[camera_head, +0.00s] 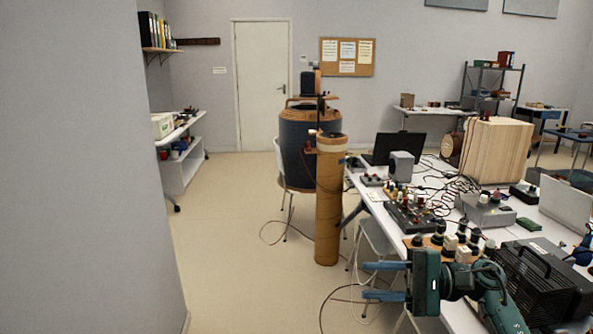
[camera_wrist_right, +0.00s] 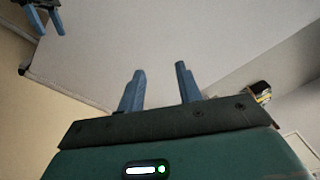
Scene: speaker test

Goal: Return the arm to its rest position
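My right gripper (camera_head: 368,280) shows at the lower right of the head view, on a dark green arm that comes in from the right over the near end of the cluttered table. Its two blue fingers point left and are apart, with nothing between them. In the wrist view the same gripper (camera_wrist_right: 159,88) shows its two fingers apart and empty against a pale grey surface. My left gripper does not show for certain in the head view.
The white table (camera_head: 463,318) holds electronics, a laptop (camera_head: 398,148), a wooden speaker box (camera_head: 497,150) and a black slatted unit (camera_head: 545,280) close to my arm. A cardboard tube (camera_head: 329,205) stands beside it. A wall (camera_head: 75,170) fills the left.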

